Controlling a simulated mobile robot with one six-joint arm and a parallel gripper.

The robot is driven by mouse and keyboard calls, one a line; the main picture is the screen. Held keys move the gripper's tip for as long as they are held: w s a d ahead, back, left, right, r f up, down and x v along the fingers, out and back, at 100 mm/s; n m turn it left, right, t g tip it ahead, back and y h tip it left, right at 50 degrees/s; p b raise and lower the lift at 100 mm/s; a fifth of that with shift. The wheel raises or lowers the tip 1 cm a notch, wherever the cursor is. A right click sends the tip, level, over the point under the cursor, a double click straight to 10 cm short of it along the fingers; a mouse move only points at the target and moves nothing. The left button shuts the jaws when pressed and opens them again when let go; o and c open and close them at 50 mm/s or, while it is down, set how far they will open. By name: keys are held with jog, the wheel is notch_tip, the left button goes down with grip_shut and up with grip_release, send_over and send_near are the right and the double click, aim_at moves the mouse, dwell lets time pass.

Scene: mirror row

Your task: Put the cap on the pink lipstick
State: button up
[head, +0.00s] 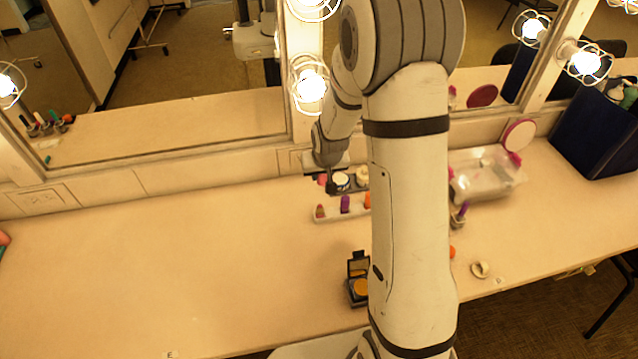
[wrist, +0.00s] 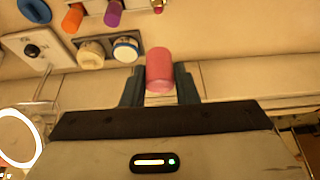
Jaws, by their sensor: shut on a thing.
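My gripper (wrist: 159,82) is shut on a pink cap (wrist: 159,68), a plain cylinder between the dark fingers. In the head view the cap (head: 322,180) shows small below my wrist, behind the pale lipstick tray (head: 333,215). An uncapped lipstick with a pinkish-red tip (head: 320,211) stands at the left end of that tray. My gripper's fingers are hard to make out in the head view.
A purple lipstick (head: 345,203) and an orange one (head: 367,200) stand in the same tray. Round jars (head: 340,181) sit behind it, close to my gripper. The mirror wall is just behind. A black compact (head: 357,290) lies in front. The left tabletop is clear.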

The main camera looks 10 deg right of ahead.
jog(key=f+b, duration=0.1)
jog(key=b, duration=0.2)
jog(key=f+m+b, duration=0.1)
jog(key=f+b, duration=0.1)
jog(key=b, duration=0.1)
jog(key=w+a+f+m+h+b, duration=0.1)
jog(key=b, duration=0.2)
jog(key=shift+f, duration=0.35)
jog(key=m+b, duration=0.1)
jog(key=b, duration=0.1)
jog(key=f+m+b, duration=0.1)
jog(key=b, duration=0.2)
jog(key=w+d+m+h+b, duration=0.1)
jog(key=b, duration=0.2)
jog(key=shift+f+m, duration=0.3)
jog(key=shift+g, duration=0.3)
jog(key=b, duration=0.3)
send_over(320, 206)
jog(key=shift+f, duration=2.5)
jog(key=shift+f+b, duration=0.35)
jog(key=shift+b, duration=0.15)
jog(key=shift+b, duration=0.65)
jog(key=shift+f+b, duration=1.3)
jog(key=shift+b, duration=0.75)
